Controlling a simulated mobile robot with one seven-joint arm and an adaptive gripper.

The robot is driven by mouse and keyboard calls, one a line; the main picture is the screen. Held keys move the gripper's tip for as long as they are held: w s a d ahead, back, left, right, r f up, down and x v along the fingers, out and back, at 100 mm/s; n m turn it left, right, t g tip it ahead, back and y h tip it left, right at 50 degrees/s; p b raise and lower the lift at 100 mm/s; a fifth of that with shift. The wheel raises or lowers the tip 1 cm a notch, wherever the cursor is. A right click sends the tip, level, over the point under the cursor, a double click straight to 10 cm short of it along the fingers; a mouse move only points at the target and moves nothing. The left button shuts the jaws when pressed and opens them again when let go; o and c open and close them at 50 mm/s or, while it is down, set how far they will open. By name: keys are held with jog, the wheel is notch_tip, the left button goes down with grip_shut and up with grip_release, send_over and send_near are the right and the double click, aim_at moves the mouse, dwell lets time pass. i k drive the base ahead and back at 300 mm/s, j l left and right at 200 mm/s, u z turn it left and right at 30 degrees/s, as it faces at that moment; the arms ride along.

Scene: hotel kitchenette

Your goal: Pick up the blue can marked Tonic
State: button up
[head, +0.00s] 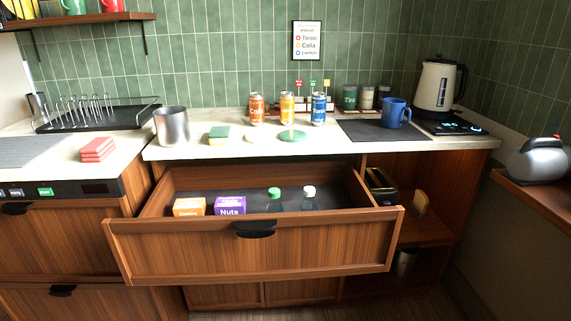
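The blue can (319,108) stands upright on the light countertop, at the right end of a row of three cans. Its label is small but seems to read Tonic. An orange-red can (257,109) that seems to read Cola stands at the left of the row, and a yellow-orange can (287,108) stands between them. The cans stand apart from each other. My gripper is not in view, so its state does not show.
Below the cans, an open drawer (250,255) juts forward, holding boxes and bottles. A dark mat (365,133) with a blue mug (396,113) lies right of the blue can. A green disc (293,135) lies in front. A spice rack (335,103) stands behind.

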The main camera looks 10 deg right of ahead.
aim_at(319, 99)
jog(key=i+l+z, duration=0.1)
jog(key=z, duration=0.25)
jog(key=i+z, duration=0.5)
jog(key=z, duration=0.25)
jog(key=i, duration=0.9)
